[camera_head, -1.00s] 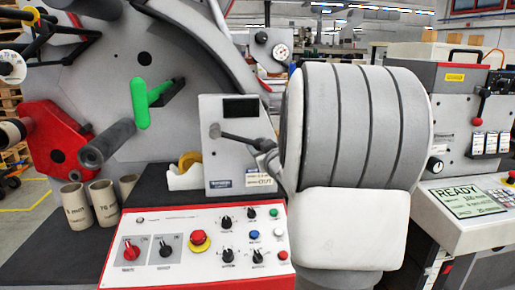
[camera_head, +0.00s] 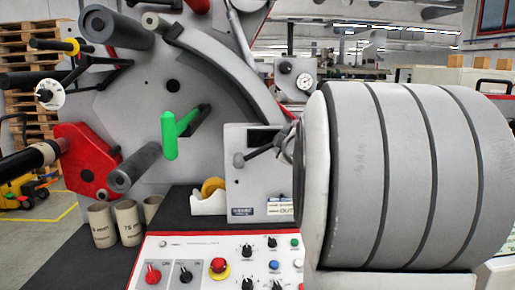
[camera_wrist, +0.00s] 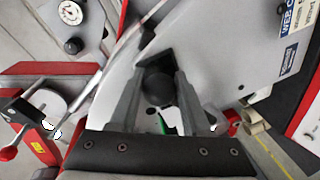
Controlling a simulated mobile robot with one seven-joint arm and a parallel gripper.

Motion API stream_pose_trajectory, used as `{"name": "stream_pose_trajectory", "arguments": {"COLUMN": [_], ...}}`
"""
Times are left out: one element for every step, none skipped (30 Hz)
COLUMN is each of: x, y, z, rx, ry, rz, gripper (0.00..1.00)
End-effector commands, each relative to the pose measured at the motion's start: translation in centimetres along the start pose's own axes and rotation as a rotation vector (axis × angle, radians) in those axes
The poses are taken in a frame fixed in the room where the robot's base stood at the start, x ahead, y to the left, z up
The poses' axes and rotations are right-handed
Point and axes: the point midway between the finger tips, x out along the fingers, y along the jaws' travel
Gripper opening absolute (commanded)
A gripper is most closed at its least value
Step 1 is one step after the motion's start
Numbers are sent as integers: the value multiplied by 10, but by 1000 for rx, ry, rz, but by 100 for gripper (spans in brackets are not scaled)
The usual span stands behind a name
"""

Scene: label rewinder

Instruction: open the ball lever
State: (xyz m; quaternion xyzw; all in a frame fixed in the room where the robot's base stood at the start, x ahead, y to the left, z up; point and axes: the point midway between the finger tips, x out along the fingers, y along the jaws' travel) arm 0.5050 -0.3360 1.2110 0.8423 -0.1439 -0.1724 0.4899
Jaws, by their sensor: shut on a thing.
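The ball lever (camera_head: 262,151) is a dark rod on the front of a light grey box (camera_head: 238,185). Its round hub is at the left end, and the rod rises to the right towards the dark ball end. My gripper (camera_head: 287,143) is at that right end, mostly hidden behind my own arm in the head view. In the wrist view the black ball (camera_wrist: 159,88) sits between the two fingers of my gripper (camera_wrist: 157,90), which is shut on it. The lever's rod is mostly hidden there.
A control panel (camera_head: 205,245) with knobs and a red button lies below the box. A tape dispenser (camera_head: 209,198) and cardboard cores (camera_head: 127,217) stand to the left. A green handle (camera_head: 170,135) and a red arm (camera_head: 82,160) are farther left.

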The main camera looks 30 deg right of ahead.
Motion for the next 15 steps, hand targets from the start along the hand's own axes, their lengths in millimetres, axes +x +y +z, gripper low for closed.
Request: {"name": "stream_pose_trajectory", "arguments": {"x": [0, 0, 0, 0, 0, 0, 0, 0, 0, 0, 0, 0, 0, 0, 0], "y": [1, 1, 1, 2, 2, 2, 2, 2, 3, 3, 3, 3, 3, 3, 3], "z": [-8, -9, -10, -10, -11, -11, -12, -12, -13, -13, -14, -14, -14, -14, -14], "rx": [-15, -24, -34, -41, -47, -55, -60, -64, -67, -69, -71, -72, -73, -74, -74], "ry": [9, 7, 5, 4, 2, 0, -1, -1, -1, -1, -1, -1, -1, 0, 0], "rz": [-1, -2, -3, -3, -4, -5, -5, -5, -5, -5, -5, -5, -5, -5, -5], "gripper": [0, 0, 0, 0, 0, 0, 0, 0, 0, 0, 0, 0, 0, 0, 0]}}
